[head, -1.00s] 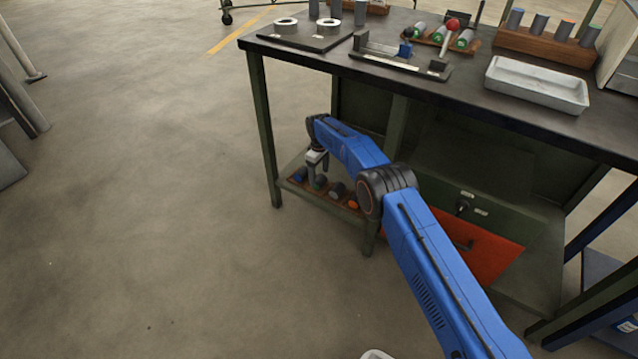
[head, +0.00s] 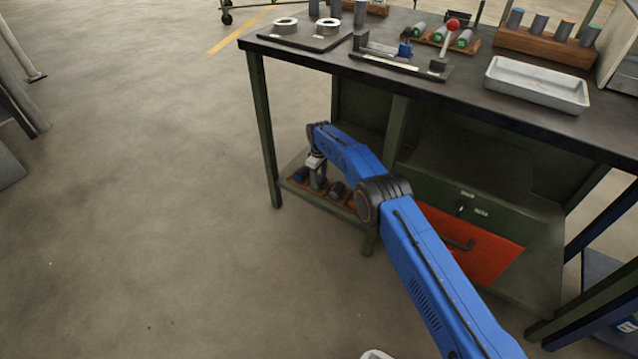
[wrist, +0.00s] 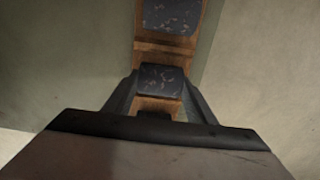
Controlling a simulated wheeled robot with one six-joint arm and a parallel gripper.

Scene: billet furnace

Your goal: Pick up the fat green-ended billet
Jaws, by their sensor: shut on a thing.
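My gripper (head: 317,178) is down at the low wooden rack under the bench, at its left end. In the wrist view my gripper (wrist: 160,92) is shut on a dark, scuffed billet (wrist: 161,79), with a finger on each side. The billet is over or in the wooden rack; I cannot tell whether it is lifted clear. Its end colour is not readable here. A blue-ended billet (head: 300,174) lies just left of the gripper in the head view. Another dark billet (head: 337,190) lies just right of it.
The wooden rack (wrist: 166,48) holds another dark billet (wrist: 172,14) beyond the held one. The bench top (head: 470,100) hangs above my arm. A bench leg (head: 264,130) stands close left of the rack. An orange drawer front (head: 480,255) is right.

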